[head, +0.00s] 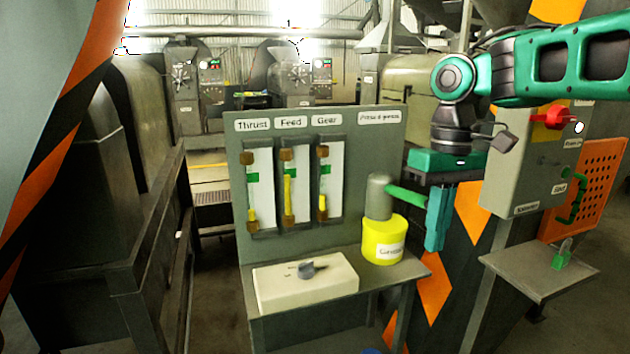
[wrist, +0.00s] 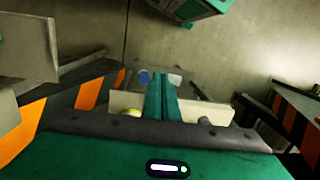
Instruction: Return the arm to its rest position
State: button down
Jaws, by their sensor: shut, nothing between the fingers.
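My gripper (head: 435,248) hangs from the green and black arm at the right of the head view, fingers pointing down. It is shut and empty, beside the yellow grease pot (head: 384,241) and to its right. A gap to the pot is hard to judge in this view. In the wrist view the closed green fingers (wrist: 161,97) show in the middle with nothing between them. The arm reaches in from the upper right, bent at a round joint, in front of a grey control box (head: 525,165).
A panel (head: 375,150) with Thrust, Feed and Gear gauges stands behind a bench. A beige box (head: 305,283) with a dark knob sits on the bench. A shelf (head: 540,272) with a green padlock (head: 562,254) is at right. An orange perforated board (head: 598,165) hangs above it.

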jog(key=s+d+f+m, duration=0.5)
jog(key=s+d+f, duration=0.2)
jog(key=s+d, duration=0.2)
jog(key=s+d+f+m+t, duration=0.1)
jog(key=s+d+f+m, duration=0.4)
jog(key=s+d+f, duration=0.3)
jog(key=s+d, duration=0.2)
jog(key=s, duration=0.1)
jog(key=shift+s+d+f, duration=0.15)
jog(key=shift+d, duration=0.15)
